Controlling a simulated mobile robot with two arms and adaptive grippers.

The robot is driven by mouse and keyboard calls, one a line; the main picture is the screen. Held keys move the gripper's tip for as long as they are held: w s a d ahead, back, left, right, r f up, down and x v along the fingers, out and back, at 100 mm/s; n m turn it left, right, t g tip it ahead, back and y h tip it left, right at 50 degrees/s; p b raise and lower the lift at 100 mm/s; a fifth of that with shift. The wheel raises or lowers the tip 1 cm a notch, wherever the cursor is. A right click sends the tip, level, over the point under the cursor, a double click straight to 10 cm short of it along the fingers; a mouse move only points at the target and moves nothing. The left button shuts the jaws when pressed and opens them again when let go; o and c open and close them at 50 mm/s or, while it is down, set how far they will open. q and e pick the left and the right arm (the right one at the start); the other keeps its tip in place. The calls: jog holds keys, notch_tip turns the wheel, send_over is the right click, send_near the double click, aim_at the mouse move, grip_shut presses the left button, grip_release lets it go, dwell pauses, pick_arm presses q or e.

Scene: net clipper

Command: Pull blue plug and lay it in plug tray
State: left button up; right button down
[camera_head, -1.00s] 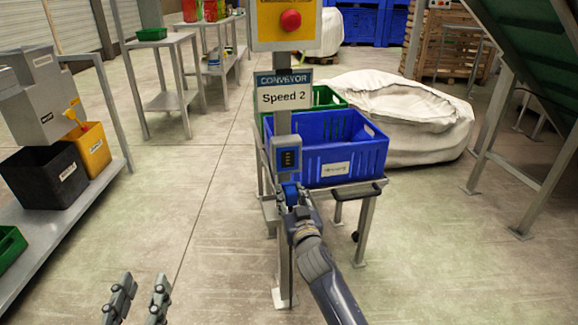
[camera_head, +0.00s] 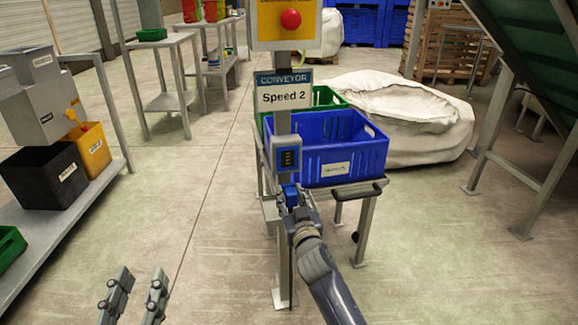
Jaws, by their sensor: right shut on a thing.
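The blue plug (camera_head: 291,190) is at the grey post, just below a small grey box with a blue front (camera_head: 288,155). My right gripper (camera_head: 292,198) is shut on the blue plug and partly hides it. I cannot tell whether the plug is still seated in the box. My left gripper (camera_head: 136,285) is at the lower left, over bare floor, open and empty with its two fingers apart. A green tray (camera_head: 10,248) shows at the left edge on the low shelf; I cannot tell if it is the plug tray.
A blue crate (camera_head: 350,165) stands on a small metal table behind the post. A black bin (camera_head: 40,180) and a yellow bin (camera_head: 95,152) stand on the left shelf, with a grey labelled box (camera_head: 45,112) above. A white sack (camera_head: 410,115) lies behind. The middle floor is clear.

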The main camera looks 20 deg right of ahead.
pick_arm(q)
jog(key=shift+s+d+r+t+b, duration=0.15)
jog(key=shift+r+t, duration=0.3)
jog(key=shift+r, duration=0.35)
jog(key=shift+s+r+t+b, duration=0.15)
jog(key=shift+r+t, duration=0.3)
jog(key=shift+r, duration=0.3)
pick_arm(e)
jog(key=shift+f, duration=0.45)
pick_arm(q)
jog(key=shift+s+r+t+h+b, duration=0.1)
jog(key=shift+s+r+t+h, duration=0.15)
jog(key=shift+r, duration=0.25)
jog(key=shift+s+r+t+h+b, duration=0.2)
jog(key=shift+r+t, duration=0.15)
jog(key=shift+r, duration=0.15)
jog(key=shift+s+r+t+h+b, duration=0.1)
jog(key=shift+s+r+t+h, duration=0.15)
jog(key=shift+r, duration=0.25)
pick_arm(e)
jog(key=shift+f, duration=0.45)
dwell(0.4)
jog(key=c, duration=1.1)
grip_release()
pick_arm(q)
jog(key=shift+w, duration=0.1)
pick_arm(e)
jog(key=shift+o, duration=0.2)
jog(key=shift+f, duration=0.1)
